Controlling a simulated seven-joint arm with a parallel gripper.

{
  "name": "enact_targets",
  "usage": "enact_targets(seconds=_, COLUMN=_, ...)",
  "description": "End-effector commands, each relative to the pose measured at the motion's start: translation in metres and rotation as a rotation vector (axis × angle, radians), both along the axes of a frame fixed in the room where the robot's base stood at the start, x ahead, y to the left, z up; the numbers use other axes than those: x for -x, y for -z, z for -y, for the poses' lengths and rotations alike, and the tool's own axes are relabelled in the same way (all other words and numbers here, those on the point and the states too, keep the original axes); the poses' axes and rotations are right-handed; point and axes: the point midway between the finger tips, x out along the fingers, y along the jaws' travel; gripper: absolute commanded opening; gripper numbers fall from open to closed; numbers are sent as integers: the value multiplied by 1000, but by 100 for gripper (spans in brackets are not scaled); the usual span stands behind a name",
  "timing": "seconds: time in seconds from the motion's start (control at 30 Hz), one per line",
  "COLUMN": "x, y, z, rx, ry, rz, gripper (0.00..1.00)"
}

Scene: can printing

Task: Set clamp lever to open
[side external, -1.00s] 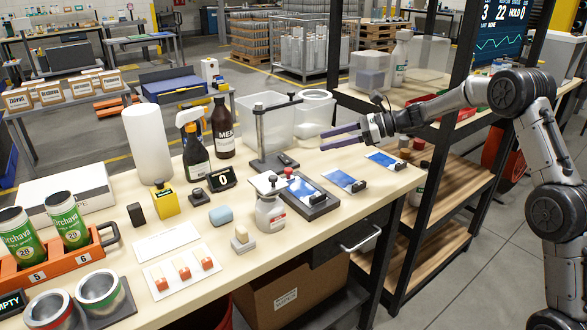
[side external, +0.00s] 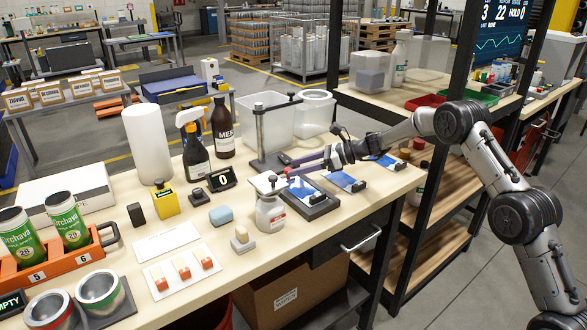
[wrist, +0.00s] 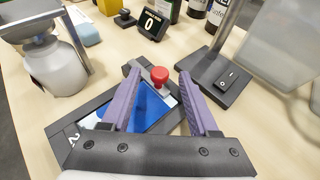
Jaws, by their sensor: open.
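The clamp lever has a red knob (wrist: 160,75), which also shows in the side view (side external: 288,172). It sits at the far end of a dark plate (side external: 320,208) holding a blue-and-white sheet (wrist: 150,108). My purple-fingered gripper (side external: 292,168) is open over this plate, pointing at the lever end. In the wrist view, my gripper (wrist: 160,82) has one finger on each side of the red knob, with gaps on both sides. Contact with the lever cannot be made out. The lever's exact angle is hard to tell.
A black stand with a post (side external: 261,138) and a rocker switch on its base (wrist: 226,80) stands close to the right finger. Two more blue sheets (side external: 345,181) lie to the right.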

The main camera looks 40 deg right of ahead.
Motion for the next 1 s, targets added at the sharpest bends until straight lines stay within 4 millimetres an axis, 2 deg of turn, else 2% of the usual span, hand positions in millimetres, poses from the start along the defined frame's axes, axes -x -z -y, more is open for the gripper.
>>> enact_targets(seconds=0.2, x=-11, y=7, z=-11, rx=-1, ry=0, rz=-1, gripper=61)
enact_targets(seconds=0.5, x=-12, y=7, z=-12, rx=0, ry=1, rz=0, gripper=61)
enact_targets(seconds=0.57, x=-12, y=7, z=-12, rx=0, ry=1, rz=0, gripper=52)
enact_targets(seconds=0.83, x=-12, y=7, z=-12, rx=-1, ry=0, rz=-1, gripper=3)
enact_targets(seconds=0.87, x=-12, y=7, z=-12, rx=-1, ry=0, rz=-1, gripper=0)
enact_targets(seconds=1.0, x=-12, y=7, z=-12, rx=0, ry=0, rz=0, gripper=0)
